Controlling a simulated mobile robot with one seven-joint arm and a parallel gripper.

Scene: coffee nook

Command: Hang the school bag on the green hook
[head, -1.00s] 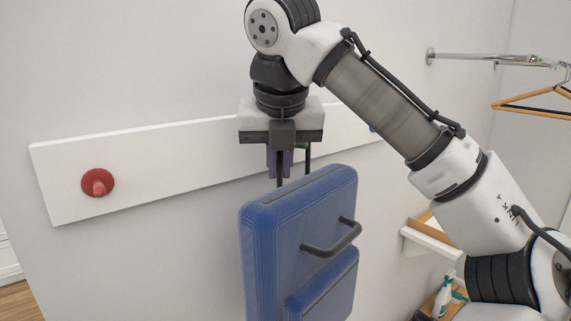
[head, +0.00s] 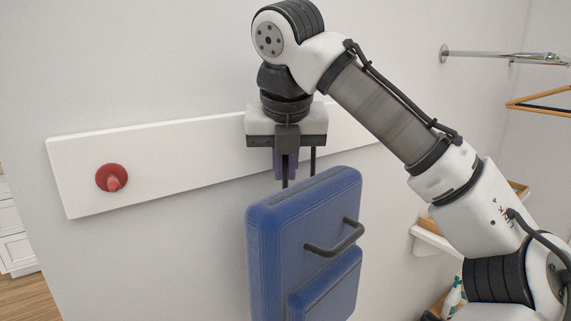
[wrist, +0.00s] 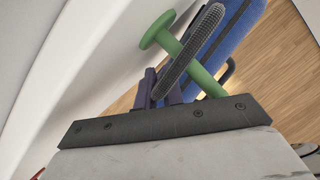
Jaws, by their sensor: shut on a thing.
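The blue school bag (head: 285,235) hangs upright below my gripper (head: 286,172), in front of the white hook board. My gripper is shut on the bag's dark top strap. In the wrist view, my purple fingers (wrist: 160,92) hold the strap loop (wrist: 192,50), and the blue bag (wrist: 240,30) is beyond it. The green hook (wrist: 205,80), a peg with a round disc at one end, crosses behind the strap there. I cannot tell whether the peg passes through the loop. In the head view the green hook is hidden behind my gripper and bag.
The white board (head: 190,150) runs along the wall, with a red hook (head: 112,178) on its left part, clear of the bag. At the right are a metal rail (head: 500,56), a wooden hanger (head: 540,101) and a small white shelf (head: 432,240).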

